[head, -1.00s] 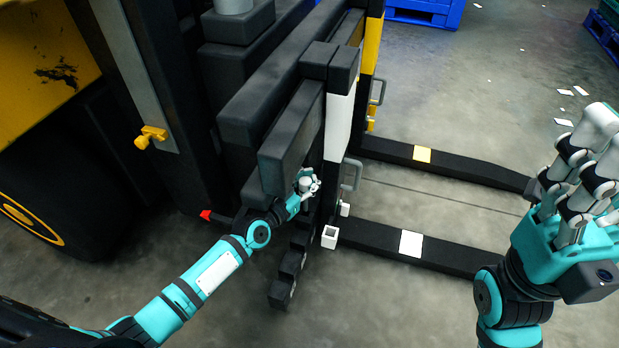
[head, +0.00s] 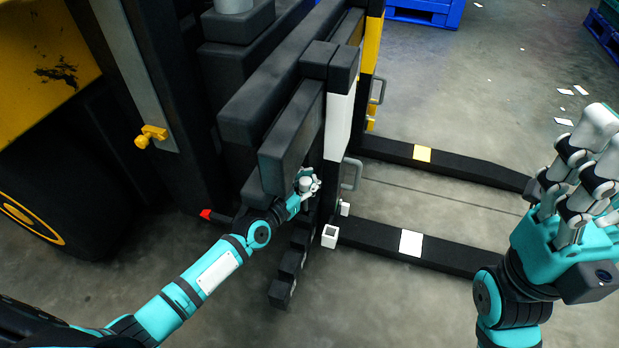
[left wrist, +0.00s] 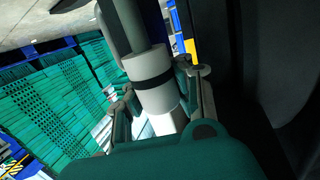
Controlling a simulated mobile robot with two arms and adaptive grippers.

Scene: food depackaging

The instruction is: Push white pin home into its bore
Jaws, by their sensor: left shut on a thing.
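My left gripper (head: 308,184) is at the side of the black carriage, beneath its beam. In the left wrist view its fingers (left wrist: 160,92) are shut around a pale cylinder with a black band, which I take to be the white pin (left wrist: 148,68). A grey rod (left wrist: 119,20) runs up from the cylinder. In the head view the pin (head: 306,184) is a small pale spot between the fingers. I cannot make out its bore or how deep the pin sits. My right gripper (head: 592,135) is raised at the far right, away from the carriage.
A white-marked upright (head: 339,125) stands right of my left gripper, with a grey handle (head: 352,174).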

